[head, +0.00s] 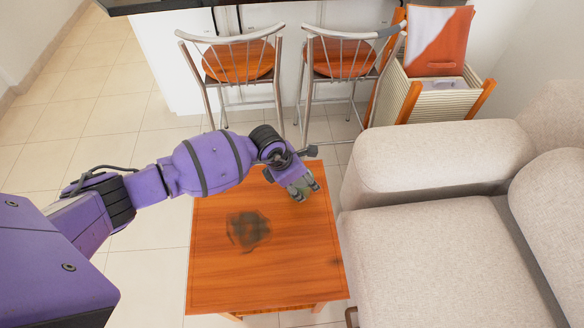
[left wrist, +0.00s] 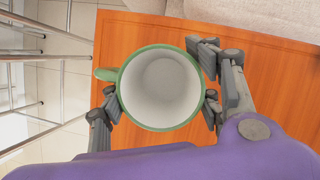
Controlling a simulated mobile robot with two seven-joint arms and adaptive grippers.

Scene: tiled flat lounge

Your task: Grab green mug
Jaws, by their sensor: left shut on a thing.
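The green mug (left wrist: 127,72) has a pale inside and shows from above in the left wrist view, with its handle pointing left. My left gripper (left wrist: 157,88) is shut on the mug, with fingers against its sides. In the head view my left gripper (head: 303,192) is over the far right part of the wooden table (head: 215,285). Only a small greenish bit of the mug (head: 299,196) shows there, mostly hidden by the fingers. I cannot tell whether the mug touches the table. My right gripper is not in view.
A beige sofa (head: 420,240) stands close along the table's right side. Two metal chairs with orange seats (head: 240,62) stand beyond the table by a white counter. A striped basket (head: 435,92) is at the back right. Tiled floor (head: 145,265) is free left of the table.

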